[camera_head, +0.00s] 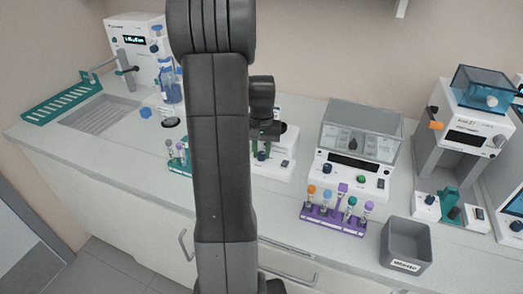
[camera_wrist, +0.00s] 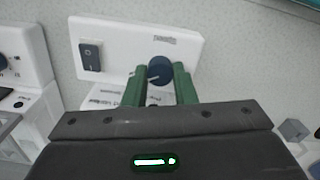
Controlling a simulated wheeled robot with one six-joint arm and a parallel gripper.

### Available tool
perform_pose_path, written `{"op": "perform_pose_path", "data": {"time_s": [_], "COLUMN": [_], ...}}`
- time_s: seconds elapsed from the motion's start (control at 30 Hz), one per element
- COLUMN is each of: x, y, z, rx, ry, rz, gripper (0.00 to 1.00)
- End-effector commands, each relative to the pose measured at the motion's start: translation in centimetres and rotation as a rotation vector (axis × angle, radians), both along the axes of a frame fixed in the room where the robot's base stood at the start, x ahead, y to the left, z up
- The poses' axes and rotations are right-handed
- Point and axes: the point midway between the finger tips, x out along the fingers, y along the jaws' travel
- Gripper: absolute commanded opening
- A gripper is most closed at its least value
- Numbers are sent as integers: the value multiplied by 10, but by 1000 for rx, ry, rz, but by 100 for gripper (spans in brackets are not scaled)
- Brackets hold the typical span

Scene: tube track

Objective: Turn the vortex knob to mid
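The vortex knob is a dark blue round knob (camera_wrist: 160,70) with a pale pointer mark, on the white front of a small device (camera_wrist: 120,45). In the head view the knob (camera_head: 262,155) shows just below my gripper (camera_head: 262,146). My gripper's two green fingers (camera_wrist: 160,83) are apart, one on each side of the knob's near part in the wrist view. I cannot tell whether either finger touches it. A black rocker switch (camera_wrist: 91,56) sits left of the knob. My arm hides part of the device in the head view.
A purple rack with capped tubes (camera_head: 333,219), a lidded instrument (camera_head: 350,165) and a grey bin (camera_head: 406,245) stand to the right. A green tube rack (camera_head: 179,162) stands left, partly behind my arm. Another white device with a blue knob (camera_wrist: 15,50) is close left in the wrist view.

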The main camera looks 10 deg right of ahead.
Motion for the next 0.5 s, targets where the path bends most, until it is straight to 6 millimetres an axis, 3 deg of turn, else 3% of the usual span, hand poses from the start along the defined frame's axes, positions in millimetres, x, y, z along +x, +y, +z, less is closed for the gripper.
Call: {"op": "perform_pose_path", "data": {"time_s": [0.5], "x": [0], "y": [0], "z": [0], "rx": [0], "ry": [0], "rz": [124], "gripper": [2]}}
